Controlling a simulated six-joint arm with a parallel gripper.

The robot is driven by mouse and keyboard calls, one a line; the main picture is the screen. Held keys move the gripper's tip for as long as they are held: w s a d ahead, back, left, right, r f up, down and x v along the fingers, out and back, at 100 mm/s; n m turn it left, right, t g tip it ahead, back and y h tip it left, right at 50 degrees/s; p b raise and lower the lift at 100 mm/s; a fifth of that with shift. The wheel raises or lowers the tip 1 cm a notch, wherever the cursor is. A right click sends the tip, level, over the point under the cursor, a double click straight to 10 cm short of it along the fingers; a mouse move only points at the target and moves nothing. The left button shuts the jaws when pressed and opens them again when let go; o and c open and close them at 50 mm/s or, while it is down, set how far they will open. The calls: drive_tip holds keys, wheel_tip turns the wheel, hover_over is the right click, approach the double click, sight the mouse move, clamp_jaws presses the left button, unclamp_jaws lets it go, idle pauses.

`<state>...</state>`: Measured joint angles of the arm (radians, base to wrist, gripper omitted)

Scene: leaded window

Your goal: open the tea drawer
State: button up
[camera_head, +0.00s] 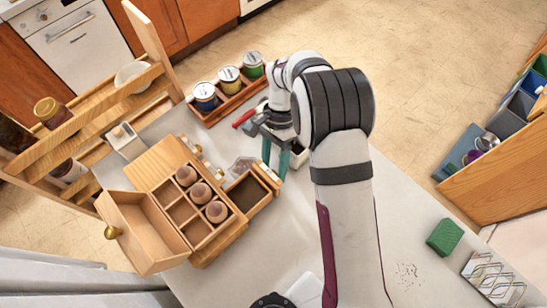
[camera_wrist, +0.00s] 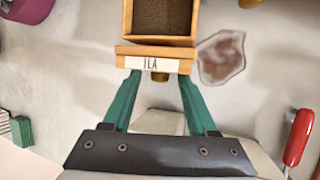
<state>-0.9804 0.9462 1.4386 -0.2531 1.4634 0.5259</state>
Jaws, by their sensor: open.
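The wooden tea drawer (camera_head: 248,193) stands pulled out from the right side of a wooden box (camera_head: 165,163), with dark contents inside. In the wrist view its front (camera_wrist: 160,54) carries a white label that appears to read TEA, and the dark contents (camera_wrist: 160,17) show behind it. A brass knob (camera_wrist: 160,76) sits below the label. My gripper (camera_wrist: 160,82) is open, its green fingers on either side of the knob with gaps visible. In the head view my gripper (camera_head: 275,160) is just beyond the drawer front.
A clear packet with brown contents (camera_wrist: 221,57) lies beside the drawer. A red-handled tool (camera_wrist: 298,138) lies to the right. A rack of tins (camera_head: 228,88) stands behind the box. A green sponge (camera_head: 445,237) lies on the mostly clear counter at right.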

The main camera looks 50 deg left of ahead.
drive_tip(key=v, duration=1.5)
drive_tip(key=shift+w+r, duration=0.3)
